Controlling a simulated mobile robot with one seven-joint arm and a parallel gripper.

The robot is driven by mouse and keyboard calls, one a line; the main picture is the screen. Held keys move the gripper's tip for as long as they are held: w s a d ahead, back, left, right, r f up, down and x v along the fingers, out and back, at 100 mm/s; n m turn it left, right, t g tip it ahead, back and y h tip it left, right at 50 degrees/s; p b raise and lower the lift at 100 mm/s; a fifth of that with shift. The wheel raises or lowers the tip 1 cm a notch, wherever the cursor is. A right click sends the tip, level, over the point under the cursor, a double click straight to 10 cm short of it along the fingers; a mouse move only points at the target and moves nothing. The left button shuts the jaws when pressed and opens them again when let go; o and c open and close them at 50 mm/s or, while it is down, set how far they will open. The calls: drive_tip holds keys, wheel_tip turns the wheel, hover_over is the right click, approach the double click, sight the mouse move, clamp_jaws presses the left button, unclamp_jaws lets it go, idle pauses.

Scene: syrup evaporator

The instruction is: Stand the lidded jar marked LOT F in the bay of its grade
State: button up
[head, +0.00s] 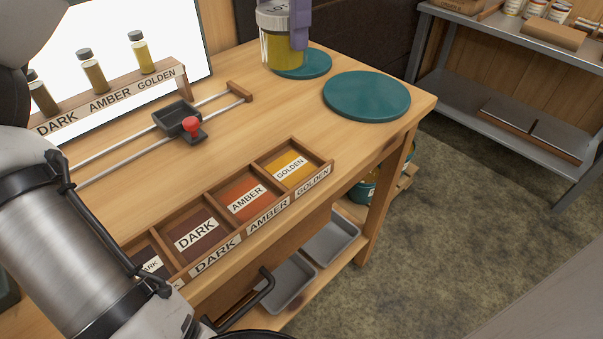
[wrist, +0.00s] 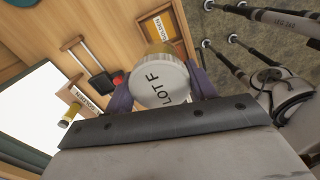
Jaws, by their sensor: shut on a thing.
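The lidded jar (head: 275,45) has a pale lid marked LOT and a golden-yellow body in the head view. Its lid (wrist: 160,84) reads LOT F in the wrist view. My gripper (head: 298,25) has purple fingers; in the wrist view they close on both sides of the jar. The jar is upright over the left part of the small green disc (head: 317,66); I cannot tell whether it touches it. The labelled bays are along the front of the table: DARK (head: 196,236), AMBER (head: 246,199) and GOLDEN (head: 290,169). All three are empty.
A rack (head: 110,100) holds dark, amber and golden sample vials before a bright panel. A black carriage with a red knob (head: 192,126) sits on two rails between rack and bays. A larger green disc (head: 366,96) lies bare at right. Metal shelves (head: 510,100) stand behind.

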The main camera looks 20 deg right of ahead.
drive_tip(key=shift+s+f, duration=0.1)
drive_tip(key=shift+s, duration=0.05)
wheel_tip(320, 180, down, 20)
drive_tip(key=shift+d+r+b, duration=0.1)
drive_tip(key=shift+r+b, duration=0.05)
drive_tip(key=shift+b, duration=1.05)
drive_tip(key=o, duration=1.2)
wheel_tip(320, 180, up, 12)
drive_tip(key=shift+r, duration=0.1)
